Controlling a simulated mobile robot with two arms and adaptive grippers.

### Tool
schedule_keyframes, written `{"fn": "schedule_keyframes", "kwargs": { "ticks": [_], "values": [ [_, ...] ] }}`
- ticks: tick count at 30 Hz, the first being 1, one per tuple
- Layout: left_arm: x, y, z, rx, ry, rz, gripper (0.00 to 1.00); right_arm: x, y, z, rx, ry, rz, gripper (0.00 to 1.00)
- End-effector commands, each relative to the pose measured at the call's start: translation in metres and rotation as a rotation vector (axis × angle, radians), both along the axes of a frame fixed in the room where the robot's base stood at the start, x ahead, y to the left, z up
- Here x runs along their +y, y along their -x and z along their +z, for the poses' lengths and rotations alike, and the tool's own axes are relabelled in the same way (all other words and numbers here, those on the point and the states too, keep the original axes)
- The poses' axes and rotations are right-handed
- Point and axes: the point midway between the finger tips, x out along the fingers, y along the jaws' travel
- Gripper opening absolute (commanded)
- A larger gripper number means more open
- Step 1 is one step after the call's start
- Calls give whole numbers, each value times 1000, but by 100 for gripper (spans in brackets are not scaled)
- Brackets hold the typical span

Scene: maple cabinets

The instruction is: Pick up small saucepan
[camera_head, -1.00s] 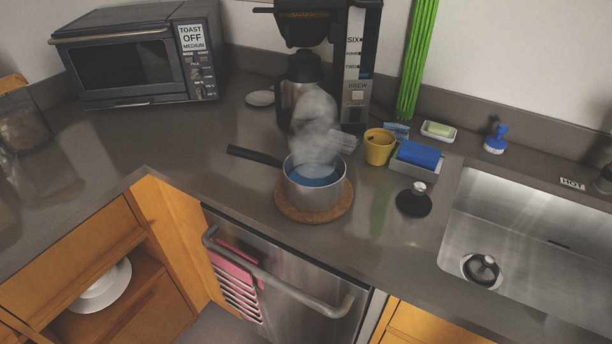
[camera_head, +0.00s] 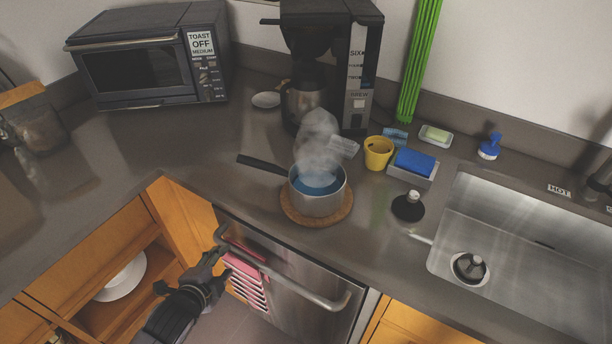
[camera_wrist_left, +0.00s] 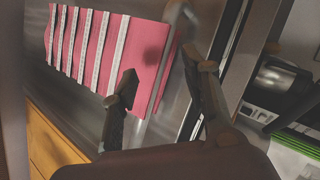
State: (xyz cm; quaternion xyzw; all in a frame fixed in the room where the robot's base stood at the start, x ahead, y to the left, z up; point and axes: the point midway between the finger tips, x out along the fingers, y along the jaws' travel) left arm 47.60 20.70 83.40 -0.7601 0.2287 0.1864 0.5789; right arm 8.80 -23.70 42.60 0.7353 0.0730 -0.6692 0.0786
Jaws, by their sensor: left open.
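The small saucepan (camera_head: 318,203) stands upright on a round cork trivet (camera_head: 335,218) on the counter, with steam above it and blue contents inside. Its black handle (camera_head: 262,164) points to the left and a little back. My left gripper (camera_head: 218,254) is open and empty, below counter height in front of the dishwasher's bar handle, short of the saucepan and lower than it. In the left wrist view its two fingers (camera_wrist_left: 168,82) are spread, with the bar handle and a pink striped towel beyond them. My right gripper is not in view.
The dishwasher (camera_head: 310,295) has a protruding bar handle (camera_head: 300,292) with a pink towel (camera_head: 244,272). A coffee maker (camera_head: 355,85) stands behind the saucepan; a yellow cup (camera_head: 378,152) and black stopper (camera_head: 408,208) are right. Counter left of the pan handle is clear.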

Motion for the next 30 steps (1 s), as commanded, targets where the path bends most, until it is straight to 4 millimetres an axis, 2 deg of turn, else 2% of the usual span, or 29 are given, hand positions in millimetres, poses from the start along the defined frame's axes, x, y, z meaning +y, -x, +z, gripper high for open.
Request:
{"fn": "schedule_keyframes", "kwargs": {
  "ticks": [1,3,6,9,14,24,30],
  "values": [
    [-9,-9,52,-96,-71,-85,42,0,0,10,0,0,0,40],
    [-24,-12,107,-214,-166,-189,42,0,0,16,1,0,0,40],
    [-41,-8,163,-341,-276,-298,42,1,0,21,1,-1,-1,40],
    [-51,-3,194,-416,-340,-355,42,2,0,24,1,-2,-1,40],
    [-59,-14,203,-447,-364,-373,42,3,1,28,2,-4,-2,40],
    [-83,-81,187,-445,-360,-370,42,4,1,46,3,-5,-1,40],
    [-93,-108,178,-443,-361,-372,42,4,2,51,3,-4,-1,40]
  ]
}}
